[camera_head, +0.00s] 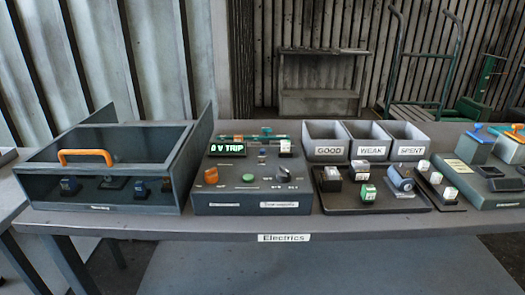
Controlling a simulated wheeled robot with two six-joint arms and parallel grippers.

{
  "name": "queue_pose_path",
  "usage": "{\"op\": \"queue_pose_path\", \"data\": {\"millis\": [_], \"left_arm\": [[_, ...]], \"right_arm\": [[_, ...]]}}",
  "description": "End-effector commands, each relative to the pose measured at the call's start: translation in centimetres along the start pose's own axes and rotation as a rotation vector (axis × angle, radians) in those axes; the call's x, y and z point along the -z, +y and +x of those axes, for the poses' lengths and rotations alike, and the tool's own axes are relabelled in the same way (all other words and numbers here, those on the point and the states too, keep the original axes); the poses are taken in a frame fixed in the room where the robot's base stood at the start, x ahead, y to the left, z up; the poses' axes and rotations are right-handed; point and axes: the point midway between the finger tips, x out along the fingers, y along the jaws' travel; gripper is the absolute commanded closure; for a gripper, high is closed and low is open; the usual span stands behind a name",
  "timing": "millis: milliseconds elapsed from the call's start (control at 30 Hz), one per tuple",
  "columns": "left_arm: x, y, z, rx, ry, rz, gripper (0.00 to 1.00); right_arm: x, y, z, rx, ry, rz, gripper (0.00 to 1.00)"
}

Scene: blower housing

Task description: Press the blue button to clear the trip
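A grey control box (253,195) stands on the table, left of centre. Its small display (227,149) shows green text that reads like "0 V TRIP". A small bluish button (262,153) sits on the box's top face, right of the display; it is too small to tell its state. The box also carries an orange knob (211,175), a green round button (248,177) and a dark knob (283,174). Nothing covers the front of the box. Neither of my grippers shows in the head view.
A dark case (100,191) with an orange handle stands close on the left. Bins labelled GOOD (328,151), WEAK (370,152) and SPENT (411,153) stand behind a dark tray (400,204) of parts on the right. The table's front edge is clear.

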Motion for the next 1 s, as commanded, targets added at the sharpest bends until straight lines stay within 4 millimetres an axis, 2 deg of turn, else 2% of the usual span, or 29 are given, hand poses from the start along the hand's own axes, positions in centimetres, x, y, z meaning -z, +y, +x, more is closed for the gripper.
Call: {"op": "queue_pose_path", "data": {"millis": [233,400,500,1000], "left_arm": [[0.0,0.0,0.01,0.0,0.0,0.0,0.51],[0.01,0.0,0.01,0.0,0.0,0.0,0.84],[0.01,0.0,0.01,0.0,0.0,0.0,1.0],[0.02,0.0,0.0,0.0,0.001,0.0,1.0]], "right_arm": [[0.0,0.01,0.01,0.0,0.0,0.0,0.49],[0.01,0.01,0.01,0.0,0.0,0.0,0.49],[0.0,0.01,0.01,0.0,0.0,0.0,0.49],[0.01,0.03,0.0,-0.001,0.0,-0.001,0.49]]}}
